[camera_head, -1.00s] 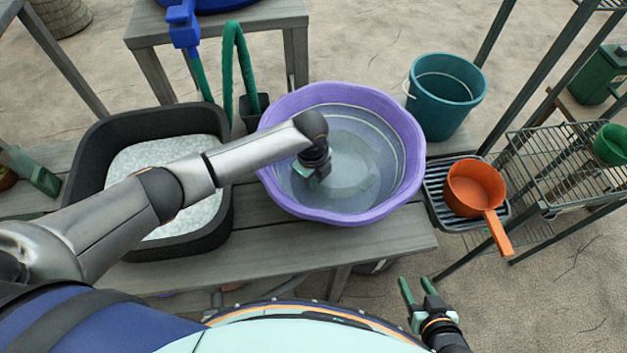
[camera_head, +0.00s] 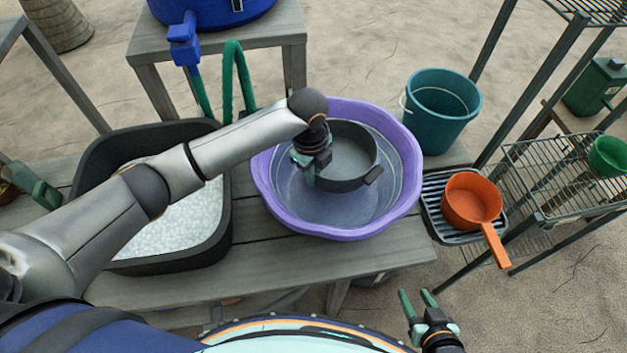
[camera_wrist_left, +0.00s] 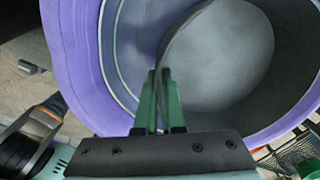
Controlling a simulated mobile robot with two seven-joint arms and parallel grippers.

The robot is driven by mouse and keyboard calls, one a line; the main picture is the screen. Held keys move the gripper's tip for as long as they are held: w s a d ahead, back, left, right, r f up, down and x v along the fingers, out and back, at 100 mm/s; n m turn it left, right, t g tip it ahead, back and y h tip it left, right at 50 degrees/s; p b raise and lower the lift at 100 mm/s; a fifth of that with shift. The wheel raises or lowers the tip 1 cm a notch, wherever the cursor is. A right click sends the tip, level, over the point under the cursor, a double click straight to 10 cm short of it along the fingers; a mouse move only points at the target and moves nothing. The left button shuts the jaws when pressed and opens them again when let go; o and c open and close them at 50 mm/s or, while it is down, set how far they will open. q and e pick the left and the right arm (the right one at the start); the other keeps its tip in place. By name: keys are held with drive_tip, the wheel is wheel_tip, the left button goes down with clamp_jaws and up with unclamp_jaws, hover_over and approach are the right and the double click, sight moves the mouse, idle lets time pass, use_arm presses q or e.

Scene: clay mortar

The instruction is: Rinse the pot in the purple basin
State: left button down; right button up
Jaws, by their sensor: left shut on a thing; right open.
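The purple basin (camera_head: 403,205) stands on the grey wooden bench and holds water. A dark grey round pot (camera_head: 345,180) with a stubby side handle is inside the basin, its rim above the water; I cannot tell whether it touches the bottom. My left gripper (camera_head: 308,170) reaches in from the left and is shut on the pot's near-left rim. In the left wrist view the green fingers (camera_wrist_left: 160,100) close on the rim of the pot (camera_wrist_left: 225,60), whose inside looks pale grey. My right gripper (camera_head: 418,302) is open and empty, low in front of the bench.
A black tub (camera_head: 220,240) of white suds stands left of the basin. A teal bucket (camera_head: 440,110) and an orange saucepan (camera_head: 470,200) on a black rack (camera_head: 437,222) stand to the right.

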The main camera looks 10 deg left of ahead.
use_arm(q)
drive_tip(key=shift+r, duration=3.65)
